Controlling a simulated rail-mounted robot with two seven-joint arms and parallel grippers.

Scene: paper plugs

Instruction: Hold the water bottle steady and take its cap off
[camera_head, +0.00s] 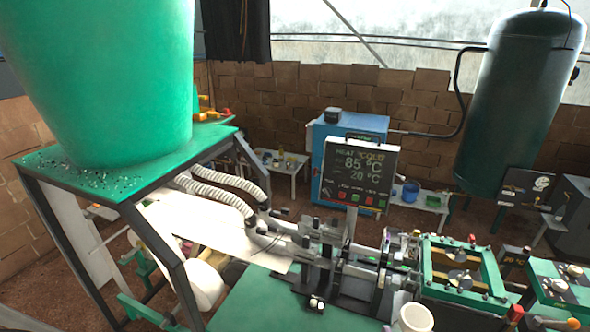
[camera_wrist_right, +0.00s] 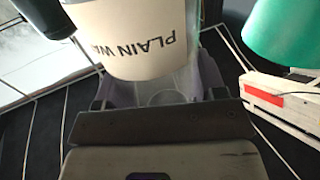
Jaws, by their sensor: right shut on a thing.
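The water bottle (camera_wrist_right: 135,45) shows in the right wrist view as a pale body with a white label. The label's dark letters, "PLAIN WA", appear upside down. My right gripper (camera_wrist_right: 160,95) is shut on the bottle, with its fingers at either side and clear material between them. The bottle's far end is cut off by the top of the picture. I cannot make out the cap in either view. My left gripper is not in view.
A white round thing (camera_head: 415,318) is cut off at the bottom of the head view; I cannot tell what it is. The machine with green frames (camera_head: 460,275) stands right of it. A large green hopper (camera_head: 105,75) and a display panel (camera_head: 358,172) stand behind.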

